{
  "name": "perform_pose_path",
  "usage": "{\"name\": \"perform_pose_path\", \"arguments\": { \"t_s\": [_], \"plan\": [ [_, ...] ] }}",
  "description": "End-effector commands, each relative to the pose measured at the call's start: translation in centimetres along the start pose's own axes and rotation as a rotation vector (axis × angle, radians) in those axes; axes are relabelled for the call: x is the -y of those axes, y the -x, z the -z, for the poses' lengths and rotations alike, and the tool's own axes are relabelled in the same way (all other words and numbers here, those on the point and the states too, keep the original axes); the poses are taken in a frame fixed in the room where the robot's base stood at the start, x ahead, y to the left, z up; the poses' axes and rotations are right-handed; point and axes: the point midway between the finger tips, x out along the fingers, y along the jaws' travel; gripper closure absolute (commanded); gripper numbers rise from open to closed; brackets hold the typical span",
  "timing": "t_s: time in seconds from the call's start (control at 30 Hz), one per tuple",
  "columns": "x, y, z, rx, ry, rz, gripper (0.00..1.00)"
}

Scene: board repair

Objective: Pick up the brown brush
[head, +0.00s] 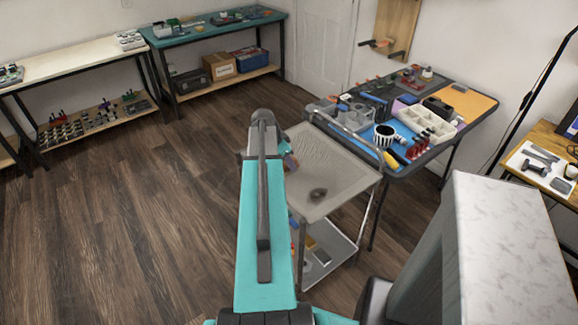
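I cannot make out a brown brush for certain in the head view. Small tools and parts crowd the dark-edged worktable (484,93) at the right, too small to tell one by one. More tools lie on a white mat (517,160) on the wooden desk at the far right. My teal arm rises through the middle of the head view. My gripper is not clearly visible, and the arm hides part of the cart's left side. A small coloured item (290,158) shows just right of the arm, partly hidden.
A grey cart (335,165) stands between my arm and the worktable, its top bare apart from a dark spot. Its lower shelf (335,250) holds small items. A white marbled surface (510,240) is close at right. Benches (75,62) line the back left. The left floor is clear.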

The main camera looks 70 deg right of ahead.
Motion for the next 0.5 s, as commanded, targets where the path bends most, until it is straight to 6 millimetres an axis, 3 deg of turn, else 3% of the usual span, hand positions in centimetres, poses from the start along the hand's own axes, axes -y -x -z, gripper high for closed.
{"name": "perform_pose_path", "arguments": {
  "t_s": [0.5],
  "plan": [
    [0.0,0.38,0.2,-0.001,0.0,0.0,0.9]
  ]
}}
